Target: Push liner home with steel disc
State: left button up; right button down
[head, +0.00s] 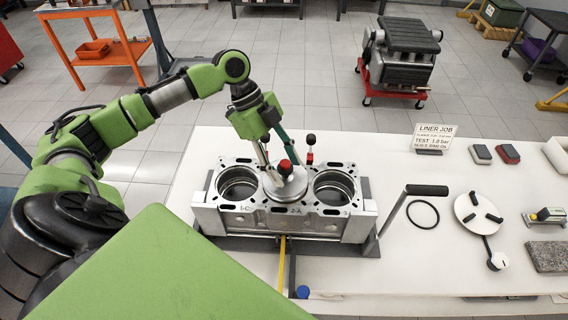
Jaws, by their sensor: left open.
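The engine block (218,215) sits on the white bench, with its left and right bores open and showing round rims. The steel disc (288,190) lies over the middle bore and has a red knob (285,166) on top. I cannot see the liner under the disc. My left gripper (283,164) points down over the disc from behind. Its fingers are apart, one on each side of the red knob, and I cannot tell whether they touch it. My right gripper is not in view.
A black-handled lever (398,205) rises at the block's right end. A black ring (423,214), a pale round plate (478,213) and a sign (435,138) are further right. A black-knobbed post (310,143) stands behind the block. The bench between block and sign is clear.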

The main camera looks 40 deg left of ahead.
pick_arm(q)
jog(key=v, duration=1.2)
